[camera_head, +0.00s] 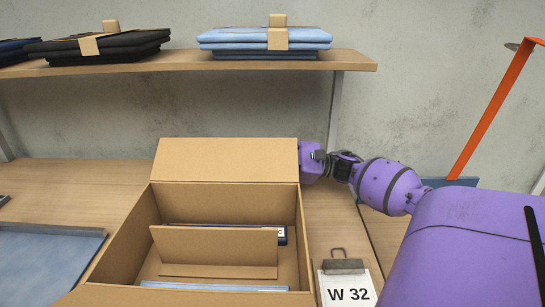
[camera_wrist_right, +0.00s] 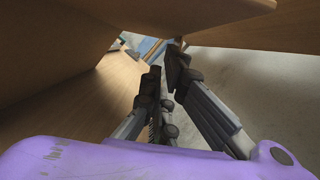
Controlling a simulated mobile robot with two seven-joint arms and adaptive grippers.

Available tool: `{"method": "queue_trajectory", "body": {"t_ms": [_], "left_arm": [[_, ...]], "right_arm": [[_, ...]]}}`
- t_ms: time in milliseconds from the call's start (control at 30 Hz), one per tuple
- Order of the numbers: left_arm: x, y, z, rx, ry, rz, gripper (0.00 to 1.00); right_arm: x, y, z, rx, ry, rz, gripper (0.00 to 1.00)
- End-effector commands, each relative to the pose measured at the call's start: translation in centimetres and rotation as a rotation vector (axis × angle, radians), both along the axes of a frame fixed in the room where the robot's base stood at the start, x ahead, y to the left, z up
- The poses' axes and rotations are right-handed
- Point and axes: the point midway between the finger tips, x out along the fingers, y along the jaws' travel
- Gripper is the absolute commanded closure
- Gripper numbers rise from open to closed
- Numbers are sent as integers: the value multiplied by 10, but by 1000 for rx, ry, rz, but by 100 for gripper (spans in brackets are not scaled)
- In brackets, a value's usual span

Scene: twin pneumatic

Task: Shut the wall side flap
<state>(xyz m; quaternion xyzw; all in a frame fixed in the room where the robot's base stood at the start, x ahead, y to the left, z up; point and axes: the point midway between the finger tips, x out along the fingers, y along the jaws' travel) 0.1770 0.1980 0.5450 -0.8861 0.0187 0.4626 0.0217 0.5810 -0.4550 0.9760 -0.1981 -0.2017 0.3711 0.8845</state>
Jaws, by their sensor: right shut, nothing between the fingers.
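An open cardboard box (camera_head: 125,236) stands on the wooden table. Its wall side flap (camera_head: 228,160) stands up and leans back at the far edge of the box. My right arm comes in from the right, and its purple gripper body is just beyond the flap's right edge. The fingers are hidden behind the flap in the head view. In the right wrist view my right gripper (camera_wrist_right: 168,66) is shut and empty, below brown cardboard (camera_wrist_right: 200,22) that fills the top of the picture. I cannot tell whether it touches the flap. My left gripper is not in view.
A cardboard piece (camera_head: 215,248) stands inside the box. A shelf (camera_head: 180,62) with folded clothes runs along the wall above the flap. A clipboard marked W 32 (camera_head: 348,290) lies right of the box. A tray with blue cloth (camera_head: 45,265) is at the left.

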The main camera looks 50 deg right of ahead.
Motion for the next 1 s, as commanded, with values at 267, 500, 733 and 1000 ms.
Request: {"method": "queue_trajectory", "body": {"t_ms": [267, 500, 733, 1000], "left_arm": [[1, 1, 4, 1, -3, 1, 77], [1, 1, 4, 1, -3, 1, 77], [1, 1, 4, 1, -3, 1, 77], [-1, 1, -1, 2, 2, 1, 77]], "right_arm": [[21, 24, 7, 0, 0, 0, 100], [23, 27, 8, 0, 0, 0, 100], [23, 26, 8, -2, -2, 0, 100], [22, 26, 13, -40, -36, 0, 100]]}}
